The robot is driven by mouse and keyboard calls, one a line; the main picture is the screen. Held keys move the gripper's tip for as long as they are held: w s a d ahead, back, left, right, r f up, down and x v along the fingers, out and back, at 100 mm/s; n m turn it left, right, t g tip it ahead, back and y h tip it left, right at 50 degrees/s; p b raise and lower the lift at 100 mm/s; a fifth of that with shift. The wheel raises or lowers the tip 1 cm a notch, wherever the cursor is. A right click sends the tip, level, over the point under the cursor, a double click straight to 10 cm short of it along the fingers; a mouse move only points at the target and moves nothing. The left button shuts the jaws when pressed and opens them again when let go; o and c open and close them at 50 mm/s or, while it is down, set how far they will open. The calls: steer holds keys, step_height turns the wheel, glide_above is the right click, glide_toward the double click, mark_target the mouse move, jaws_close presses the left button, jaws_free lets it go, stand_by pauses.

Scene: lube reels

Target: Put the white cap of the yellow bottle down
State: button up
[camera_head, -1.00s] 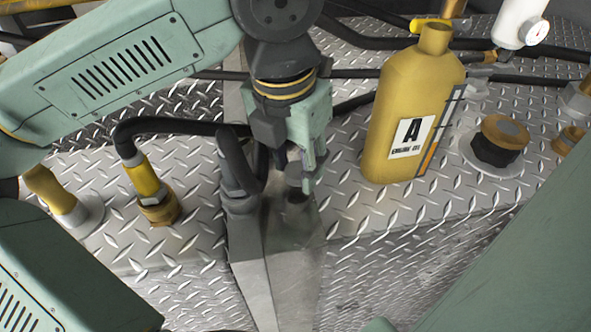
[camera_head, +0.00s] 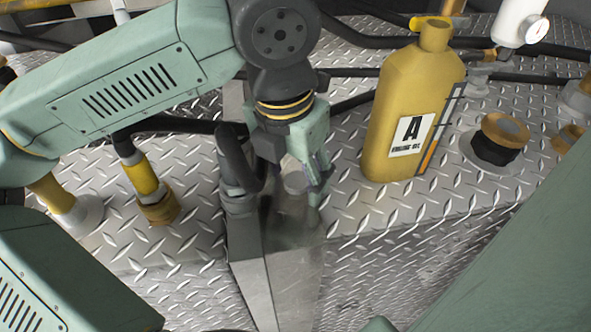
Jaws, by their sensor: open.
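The yellow bottle (camera_head: 397,110) stands upright on the diamond plate, right of my gripper, with a black-and-white "A" label and an uncapped neck. My gripper (camera_head: 302,192) points down over the smooth metal beam, with its fingers apart. A pale round thing, which looks like the white cap (camera_head: 295,183), shows between the fingers, low over or on the beam. The fingers partly hide it, and I cannot tell whether it touches them.
A brown-topped black filler cap (camera_head: 496,142) sits right of the bottle. A yellow hose fitting (camera_head: 143,180) stands left of the beam, and a dark hose end (camera_head: 238,175) is close beside my gripper. Bare diamond plate (camera_head: 345,195) lies between gripper and bottle.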

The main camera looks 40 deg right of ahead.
steer(key=shift+r, duration=0.1)
step_height(320, 180, up, 12)
steer(key=a, duration=0.1)
steer(key=shift+s+a, duration=0.3)
steer(key=shift+a, duration=0.05)
stand_by(0.5)
